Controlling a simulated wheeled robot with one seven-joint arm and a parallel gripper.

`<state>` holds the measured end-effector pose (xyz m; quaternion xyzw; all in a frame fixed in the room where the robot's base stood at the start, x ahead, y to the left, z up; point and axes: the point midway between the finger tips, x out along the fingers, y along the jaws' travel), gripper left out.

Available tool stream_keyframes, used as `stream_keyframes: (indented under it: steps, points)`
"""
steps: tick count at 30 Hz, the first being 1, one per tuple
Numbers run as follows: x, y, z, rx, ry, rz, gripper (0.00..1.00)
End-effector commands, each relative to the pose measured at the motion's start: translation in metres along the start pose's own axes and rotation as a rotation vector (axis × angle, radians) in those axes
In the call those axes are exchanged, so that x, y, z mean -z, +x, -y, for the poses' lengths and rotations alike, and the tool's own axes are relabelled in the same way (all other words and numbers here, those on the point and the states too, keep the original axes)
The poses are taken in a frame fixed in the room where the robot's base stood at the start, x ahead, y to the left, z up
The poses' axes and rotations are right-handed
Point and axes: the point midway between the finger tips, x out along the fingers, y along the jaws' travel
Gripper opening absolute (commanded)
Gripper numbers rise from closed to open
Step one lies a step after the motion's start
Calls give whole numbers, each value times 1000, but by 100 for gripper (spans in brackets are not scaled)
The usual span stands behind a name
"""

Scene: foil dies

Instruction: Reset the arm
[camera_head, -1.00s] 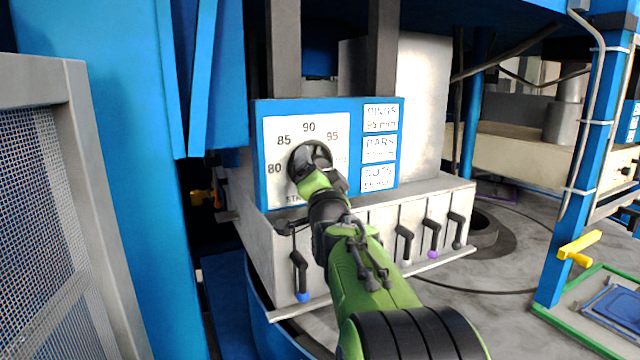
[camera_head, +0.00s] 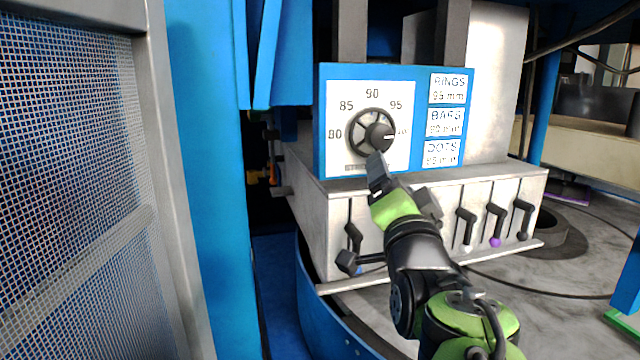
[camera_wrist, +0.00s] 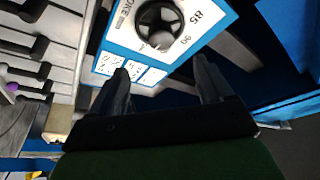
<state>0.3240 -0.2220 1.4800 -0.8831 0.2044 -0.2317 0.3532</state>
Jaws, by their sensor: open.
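My gripper (camera_head: 405,180) is in front of the control box, just below the round dial knob (camera_head: 372,132). In the wrist view its two dark fingers (camera_wrist: 160,85) stand wide apart with nothing between them. The knob (camera_wrist: 158,25) shows beyond the fingertips, apart from them. The knob is a black wheel with a round handle at its right side, on a white scale plate (camera_head: 345,105) marked 80, 85, 90 and 95. The lower lettering on the plate is partly hidden or too small to read. My green and black arm reaches in from the lower right.
Labels for rings, bars and dots (camera_head: 446,118) sit right of the dial. Several levers (camera_head: 495,225) with coloured knobs line the grey box front (camera_head: 310,215), partly behind my arm. A mesh guard (camera_head: 70,190) and blue column (camera_head: 205,180) stand left.

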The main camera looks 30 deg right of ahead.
Motion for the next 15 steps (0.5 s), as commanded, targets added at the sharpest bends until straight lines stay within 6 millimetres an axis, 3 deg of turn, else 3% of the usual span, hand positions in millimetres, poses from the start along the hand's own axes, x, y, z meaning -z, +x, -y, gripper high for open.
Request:
stream_keyframes:
  steps: [6, 8, 11, 14, 15]
  points:
    - [-1, 0, 0, -1, -2, 5, 80]
    - [-12, -4, 1, -13, -20, 43, 80]
    - [-63, -26, 1, -67, -118, 237, 80]
    - [-131, -79, -7, -116, -300, 545, 80]
    - [-154, -106, -12, -123, -381, 673, 80]
